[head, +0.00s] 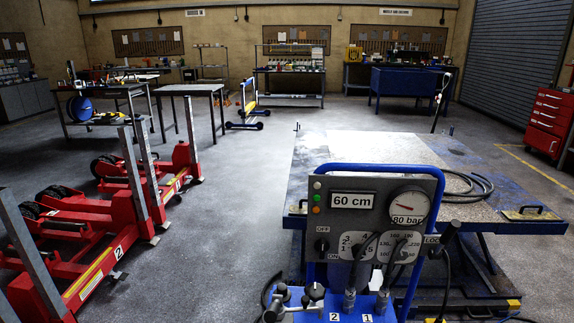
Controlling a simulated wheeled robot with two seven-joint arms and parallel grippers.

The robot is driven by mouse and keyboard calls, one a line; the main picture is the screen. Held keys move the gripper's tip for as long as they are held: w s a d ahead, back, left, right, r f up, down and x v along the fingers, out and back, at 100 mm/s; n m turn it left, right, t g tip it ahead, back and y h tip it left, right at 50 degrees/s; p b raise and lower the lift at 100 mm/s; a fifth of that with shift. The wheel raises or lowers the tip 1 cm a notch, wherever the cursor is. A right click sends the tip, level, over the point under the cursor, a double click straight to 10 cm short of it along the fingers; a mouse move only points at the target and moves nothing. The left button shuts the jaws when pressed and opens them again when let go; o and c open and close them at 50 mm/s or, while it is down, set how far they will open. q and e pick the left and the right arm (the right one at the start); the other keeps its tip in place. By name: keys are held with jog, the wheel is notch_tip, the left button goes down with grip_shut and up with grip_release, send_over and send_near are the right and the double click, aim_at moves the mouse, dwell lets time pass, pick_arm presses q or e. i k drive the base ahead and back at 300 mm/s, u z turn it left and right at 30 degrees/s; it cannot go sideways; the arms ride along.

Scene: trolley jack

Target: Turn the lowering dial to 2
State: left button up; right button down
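A grey control panel (332,224) on a blue frame stands at the front, right of centre. It carries a display (352,200) reading 60 cm and a round gauge (408,204) marked 80 bar. Below the display is a white dial plate (346,240) with the figures 1 to 5 around it. A dark lever-like part crosses in front of this plate, so I cannot tell where its pointer stands. A second plate (412,238) with three-digit figures is to its right, also partly covered. Neither of my grippers is in view.
A small ON/OFF switch (321,245) is at the panel's left. Fittings labelled 2 and 1 stand on the blue base (336,316). A lift table (300,172) is behind. Red jacks (118,215) stand at the left. The floor (235,200) between is clear.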

aim_at(354, 249)
jog(key=u, duration=0.75)
jog(key=k, duration=1.35)
jog(key=u, duration=0.15)
jog(key=i, duration=1.75)
jog(key=z, duration=0.6)
